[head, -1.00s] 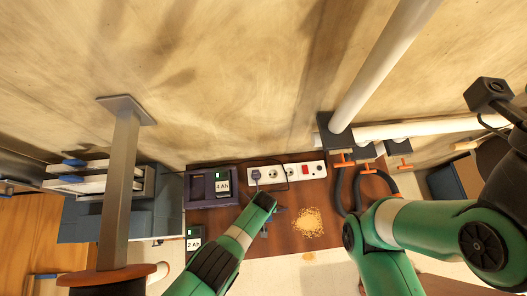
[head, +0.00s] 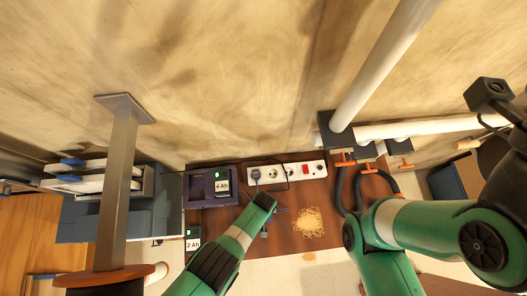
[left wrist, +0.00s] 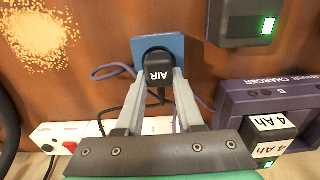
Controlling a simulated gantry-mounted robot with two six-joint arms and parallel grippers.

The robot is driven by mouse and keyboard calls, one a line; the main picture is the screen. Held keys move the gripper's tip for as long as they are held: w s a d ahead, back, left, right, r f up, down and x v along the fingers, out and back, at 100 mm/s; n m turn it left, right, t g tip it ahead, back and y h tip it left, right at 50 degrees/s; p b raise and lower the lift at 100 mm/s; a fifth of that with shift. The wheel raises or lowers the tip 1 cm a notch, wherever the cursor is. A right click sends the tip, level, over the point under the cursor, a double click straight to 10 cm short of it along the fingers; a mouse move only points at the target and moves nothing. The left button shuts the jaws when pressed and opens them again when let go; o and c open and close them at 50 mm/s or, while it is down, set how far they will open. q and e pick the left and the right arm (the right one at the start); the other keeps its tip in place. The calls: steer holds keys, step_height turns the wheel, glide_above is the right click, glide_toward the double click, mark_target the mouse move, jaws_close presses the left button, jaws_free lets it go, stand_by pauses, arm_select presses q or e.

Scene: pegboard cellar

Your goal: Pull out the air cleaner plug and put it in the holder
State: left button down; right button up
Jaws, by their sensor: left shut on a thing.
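A black plug labelled AIR (left wrist: 159,76) is between the fingers of my left gripper (left wrist: 159,86), which is shut on it. In the left wrist view the plug overlaps a blue square holder (left wrist: 175,44) with a dark round centre. I cannot tell whether the plug is seated in it or just above it. In the head view my left gripper (head: 271,221) is low over the brown bench, in front of the white power strip (head: 320,169); its arm hides most of the holder.
Another plug (head: 256,174) sits in the strip. A purple charger (head: 196,188) with a 4 Ah battery (head: 222,187) stands to the left, a 2 Ah battery (head: 193,244) nearer. Sawdust (head: 308,222) lies right of the gripper. Pipes and black hoses (head: 342,190) are further right.

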arm_select(q)
steer(key=shift+r, duration=0.1)
jaws_free()
stand_by(0.5)
step_height(320, 180, up, 7)
steer(key=p, duration=0.7)
stand_by(0.4)
stand_by(0.3)
